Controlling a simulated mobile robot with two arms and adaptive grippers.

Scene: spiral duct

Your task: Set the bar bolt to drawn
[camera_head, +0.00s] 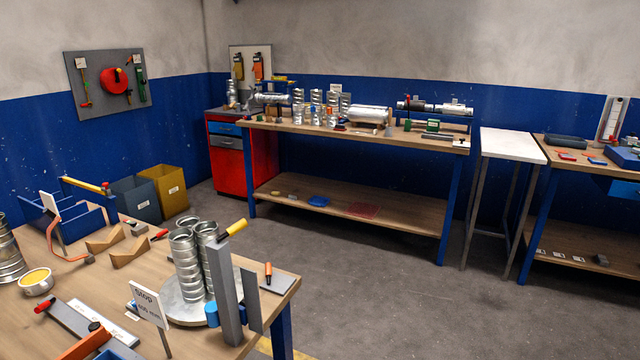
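I cannot tell for sure which thing is the bar bolt; nothing in the camera_head view shows plainly as a bolt in a guide. A flat grey bar (75,325) with a red end lies on the near bench at the lower left. A grey upright post (225,290) stands at the bench's right end, with a yellow handle (233,229) angled at its top. Whether either belongs to the bolt is unclear. Neither of my grippers is in view.
The near wooden bench (90,275) carries a round plate (182,309) with upright spiral ducts (188,265), a sign (148,305) and a blue rack (75,222). A long bench (300,127) and a white-topped stand (512,146) are farther back. The floor (370,270) between is clear.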

